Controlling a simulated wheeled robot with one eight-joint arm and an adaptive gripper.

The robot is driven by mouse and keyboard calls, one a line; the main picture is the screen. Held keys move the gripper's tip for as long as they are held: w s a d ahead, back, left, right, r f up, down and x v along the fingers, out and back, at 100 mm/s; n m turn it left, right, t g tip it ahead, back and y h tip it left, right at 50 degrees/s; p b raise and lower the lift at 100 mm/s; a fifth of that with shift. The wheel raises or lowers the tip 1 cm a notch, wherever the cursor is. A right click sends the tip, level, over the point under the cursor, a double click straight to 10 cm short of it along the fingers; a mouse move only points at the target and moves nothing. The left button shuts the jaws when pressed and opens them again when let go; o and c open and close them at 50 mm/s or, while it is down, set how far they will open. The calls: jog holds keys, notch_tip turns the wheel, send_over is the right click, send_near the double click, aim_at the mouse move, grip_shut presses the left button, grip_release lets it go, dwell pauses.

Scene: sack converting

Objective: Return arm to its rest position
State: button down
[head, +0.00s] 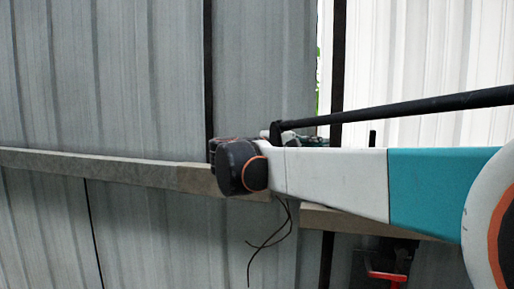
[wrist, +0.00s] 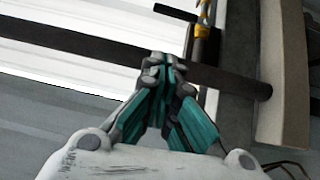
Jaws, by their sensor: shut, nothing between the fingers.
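My gripper (wrist: 162,72) shows in the wrist view with its teal and grey fingers drawn together. It is shut and empty. In the head view my white and teal arm reaches in from the right edge toward the middle, and the gripper itself is hidden behind the arm's dark end joint. A dark bar (wrist: 80,40) passes behind the fingertips in the wrist view; I cannot tell how far it is from them.
A grey corrugated metal wall (head: 110,80) fills the head view, with a horizontal beam (head: 120,170) across it. A bright white panel (head: 420,50) stands at the upper right. A red metal piece (head: 388,275) shows low, under my arm. A yellow item (wrist: 203,12) is at the wrist view's top.

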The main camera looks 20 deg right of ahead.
jog(key=s+a+f+y+b, duration=0.1)
jog(key=s+f+y+b, duration=0.3)
jog(key=f, duration=0.7)
jog(key=s+f+t+y+b, duration=0.1)
jog(key=s+f+b, duration=0.2)
jog(key=f+b, duration=0.6)
jog(key=s+a+f+y+b, duration=0.1)
jog(key=s+f+y+b, duration=0.25)
jog(key=f, duration=0.95)
jog(key=s+a+f+t+y+b, duration=0.1)
jog(key=s+a+f+y+b, duration=0.2)
jog(key=f, duration=0.9)
jog(key=s+a+f+m+y+b, duration=0.1)
jog(key=s+a+f+y+b, duration=0.2)
jog(key=f+b, duration=0.7)
jog(key=s+a+f+m+t+y+b, duration=0.1)
jog(key=s+a+f+y+b, duration=0.2)
jog(key=s+a+f+b, duration=0.4)
notch_tip(320, 180, down, 9)
jog(key=shift+a+f+t, duration=0.2)
jog(key=shift+a+t, duration=0.1)
jog(key=shift+a, duration=0.8)
jog(key=shift+d+y, duration=0.1)
jog(key=shift+y, duration=0.15)
